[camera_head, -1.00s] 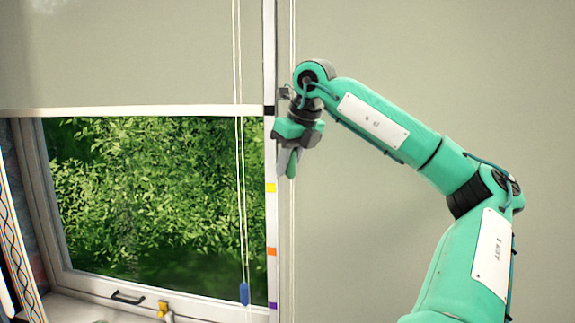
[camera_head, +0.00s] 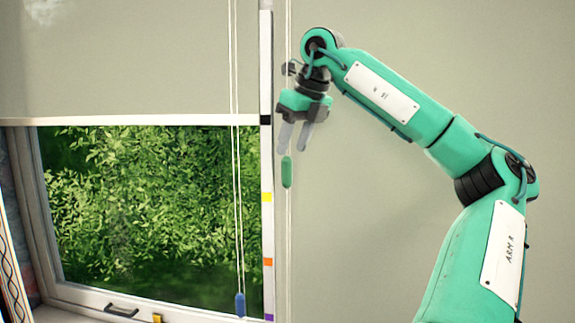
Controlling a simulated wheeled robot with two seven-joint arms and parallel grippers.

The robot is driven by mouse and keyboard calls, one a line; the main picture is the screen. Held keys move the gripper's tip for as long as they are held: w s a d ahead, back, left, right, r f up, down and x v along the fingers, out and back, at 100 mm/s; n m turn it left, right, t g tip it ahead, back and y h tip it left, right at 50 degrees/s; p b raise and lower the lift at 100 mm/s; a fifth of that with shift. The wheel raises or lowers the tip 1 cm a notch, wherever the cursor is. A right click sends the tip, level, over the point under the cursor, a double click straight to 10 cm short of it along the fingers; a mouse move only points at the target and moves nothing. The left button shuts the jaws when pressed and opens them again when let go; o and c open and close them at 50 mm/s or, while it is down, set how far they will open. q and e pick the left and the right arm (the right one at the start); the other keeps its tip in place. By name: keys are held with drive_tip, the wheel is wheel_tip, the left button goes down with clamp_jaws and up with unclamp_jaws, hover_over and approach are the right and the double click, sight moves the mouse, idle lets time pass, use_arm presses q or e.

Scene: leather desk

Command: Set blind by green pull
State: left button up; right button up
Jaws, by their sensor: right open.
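The green pull (camera_head: 287,172) hangs on a pale cord (camera_head: 288,240) just right of the marked strip. My right gripper (camera_head: 295,148) points down just above it, fingers apart. The left fingertip is close to the pull's top; I cannot tell if they touch. The left blind (camera_head: 120,60) covers the upper part of the window, its white bottom bar (camera_head: 130,121) level with the black mark (camera_head: 265,120). The strip also bears a yellow mark (camera_head: 266,197), an orange mark (camera_head: 267,262) and a purple mark (camera_head: 269,317). A right blind (camera_head: 390,220) fills the right side, its bottom out of view. My left gripper is not in view.
A blue pull (camera_head: 240,304) hangs on cords left of the strip, near the sill. A dark window handle (camera_head: 122,311) and a yellow object (camera_head: 157,318) are at the lower left. The area in front of the right blind is clear below my right arm.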

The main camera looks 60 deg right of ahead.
drive_tip(key=v, duration=0.6)
drive_tip(key=shift+r+b, duration=0.4)
